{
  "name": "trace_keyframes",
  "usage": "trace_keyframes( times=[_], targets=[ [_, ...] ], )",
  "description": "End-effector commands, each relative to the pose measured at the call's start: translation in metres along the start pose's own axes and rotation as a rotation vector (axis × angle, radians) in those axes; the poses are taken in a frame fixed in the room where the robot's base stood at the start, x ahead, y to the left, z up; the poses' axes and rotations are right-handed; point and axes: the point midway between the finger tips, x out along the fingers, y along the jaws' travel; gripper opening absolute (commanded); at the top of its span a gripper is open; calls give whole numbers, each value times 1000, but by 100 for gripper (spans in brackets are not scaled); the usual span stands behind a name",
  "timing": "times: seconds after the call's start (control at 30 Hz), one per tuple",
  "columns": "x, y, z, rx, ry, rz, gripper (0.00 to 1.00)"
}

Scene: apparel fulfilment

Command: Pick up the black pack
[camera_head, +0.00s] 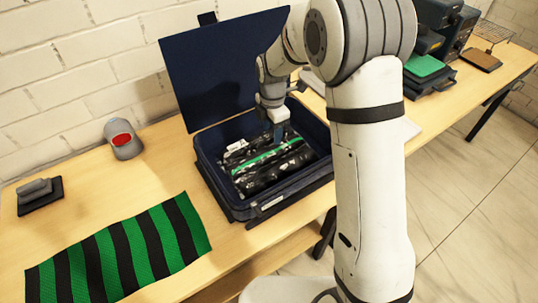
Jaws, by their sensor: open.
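A black pack (274,176) with a glossy, wrinkled surface, a green stripe and a white label lies inside an open dark blue case (211,172) on the table. My gripper (277,138) points down over the back of the case, above the far part of the pack. Its fingertips are small and dark in this view. I cannot tell whether they touch the pack. The gripper holds nothing that I can see. My arm covers the right side of the case and part of the table behind it.
The case's raised lid (215,70) stands behind my gripper. Dark machines (440,28) stand on the right.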

Motion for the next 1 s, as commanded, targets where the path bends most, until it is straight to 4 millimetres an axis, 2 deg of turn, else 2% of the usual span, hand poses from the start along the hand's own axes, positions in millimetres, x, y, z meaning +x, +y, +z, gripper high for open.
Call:
trace_keyframes(
  times=[0.17,0.7,1.0],
  targets=[
    [20,7,-3,-66,3,-10,53],
    [86,6,-8,-63,3,-10,53],
    [90,6,-7,-61,2,-8,51]
  ],
)
